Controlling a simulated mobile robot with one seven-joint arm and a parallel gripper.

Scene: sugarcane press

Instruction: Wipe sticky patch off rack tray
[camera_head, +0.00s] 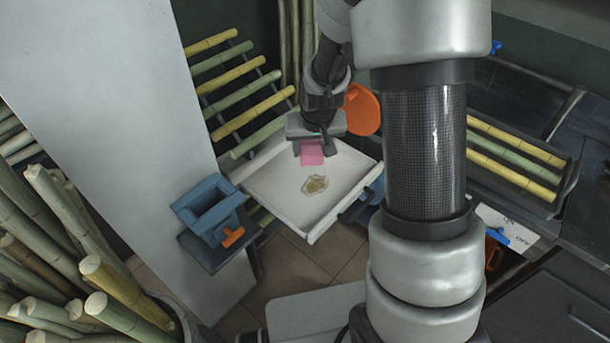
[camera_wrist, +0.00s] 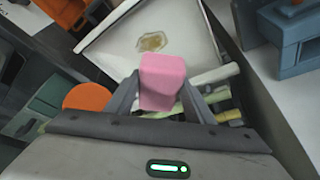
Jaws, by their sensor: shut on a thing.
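My gripper (camera_head: 311,142) is shut on a pink block-shaped sponge (camera_head: 312,154). In the wrist view the sponge (camera_wrist: 162,80) sits between both fingers. The rack tray (camera_head: 270,191) is a pale, shallow tray with raised rims. A brownish, irregular sticky patch (camera_head: 315,185) lies on its floor, nearer the front than the sponge. The patch also shows in the wrist view (camera_wrist: 151,42), beyond the sponge and apart from it. The sponge is over the back part of the tray; I cannot tell whether it touches the floor.
A blue box-like fixture with an orange handle (camera_head: 232,237) stands left of the tray. Cane stalks (camera_head: 240,95) lie on a slanted rack behind it. An orange disc (camera_head: 362,109) is right of my gripper. More canes (camera_head: 512,155) lie at the right.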

